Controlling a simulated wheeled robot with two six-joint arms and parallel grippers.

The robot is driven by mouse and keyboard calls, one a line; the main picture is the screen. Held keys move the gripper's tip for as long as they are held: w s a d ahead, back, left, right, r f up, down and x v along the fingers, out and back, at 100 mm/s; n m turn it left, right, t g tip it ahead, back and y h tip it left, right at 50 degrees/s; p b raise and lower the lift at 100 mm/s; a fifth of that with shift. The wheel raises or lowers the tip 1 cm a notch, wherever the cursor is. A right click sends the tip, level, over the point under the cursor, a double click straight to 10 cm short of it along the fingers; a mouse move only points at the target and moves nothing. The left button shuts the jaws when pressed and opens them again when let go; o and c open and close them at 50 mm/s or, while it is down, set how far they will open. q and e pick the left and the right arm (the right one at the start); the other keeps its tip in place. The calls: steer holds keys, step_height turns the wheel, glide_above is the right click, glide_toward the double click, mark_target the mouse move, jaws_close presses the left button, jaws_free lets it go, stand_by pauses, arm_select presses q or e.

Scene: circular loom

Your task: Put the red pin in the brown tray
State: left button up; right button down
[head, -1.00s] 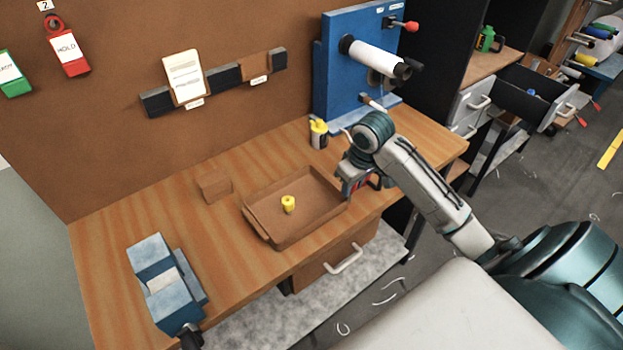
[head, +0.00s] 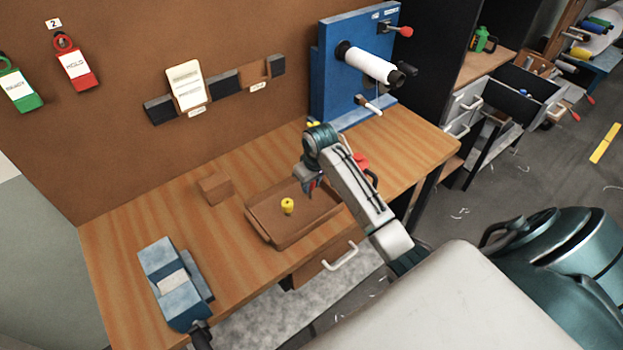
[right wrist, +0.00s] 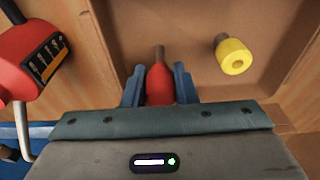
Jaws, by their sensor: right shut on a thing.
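The red pin (right wrist: 160,85) has a red handle and a thin grey shaft. My right gripper (head: 312,190) is shut on its handle; in the right wrist view the blue fingers stand on either side of it, and the shaft points away over the tray. The brown tray (head: 285,243) lies on the wooden bench, and its floor also shows in the right wrist view (right wrist: 185,30). My right gripper is over the tray's right part. My left gripper is not in view.
A red counter-like device (right wrist: 32,50) is close to the gripper's left in the right wrist view. A brown block (head: 214,187) and a blue vise (head: 172,280) are on the bench left of the tray. A blue panel with a white roll (head: 370,65) stands at the back right.

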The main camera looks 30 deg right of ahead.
steer(key=shift+f, duration=0.1)
steer(key=shift+f, duration=0.1)
steer(key=c, duration=1.2)
jaws_free()
steer(key=shift+o, duration=0.2)
